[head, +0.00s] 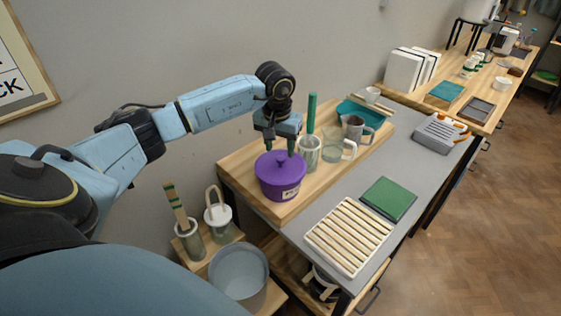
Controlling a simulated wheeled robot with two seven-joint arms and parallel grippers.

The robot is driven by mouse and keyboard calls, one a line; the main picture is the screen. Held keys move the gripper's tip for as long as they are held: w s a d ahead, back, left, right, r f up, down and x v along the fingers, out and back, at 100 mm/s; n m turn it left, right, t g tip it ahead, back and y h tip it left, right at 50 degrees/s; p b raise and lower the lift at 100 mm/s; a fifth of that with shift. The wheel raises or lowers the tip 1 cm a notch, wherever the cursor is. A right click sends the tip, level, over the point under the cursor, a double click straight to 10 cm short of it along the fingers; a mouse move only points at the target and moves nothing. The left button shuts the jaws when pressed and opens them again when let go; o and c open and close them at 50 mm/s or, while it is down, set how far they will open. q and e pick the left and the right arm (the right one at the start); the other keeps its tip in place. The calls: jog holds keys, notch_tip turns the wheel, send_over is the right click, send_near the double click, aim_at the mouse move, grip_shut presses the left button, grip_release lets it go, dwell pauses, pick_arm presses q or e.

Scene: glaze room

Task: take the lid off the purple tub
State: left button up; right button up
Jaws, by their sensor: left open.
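The purple tub (282,189) stands on the raised wooden board at the near left end of the bench. Its purple lid (280,166) is on it and has a small knob on top. My left gripper (279,148) is open, pointing down, with its two fingers just above the lid, roughly either side of the knob. I cannot tell whether the fingers touch the knob. My right gripper is not in view.
Right behind the tub stand a cup with a green-handled tool (309,150), a clear jug (333,144) and a grey mug (355,128). A slatted wooden rack (348,236) and a green mat (388,199) lie on the grey bench top. A bucket (238,273) stands below left.

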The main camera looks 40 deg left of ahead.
aim_at(281, 158)
pick_arm(q)
jog(key=f, duration=0.4)
jog(key=shift+w+a+f+p, duration=0.2)
jog(key=shift+w+f+p, duration=0.1)
jog(key=shift+w+f, duration=0.1)
jog(key=shift+r, duration=0.1)
jog(key=c, duration=1)
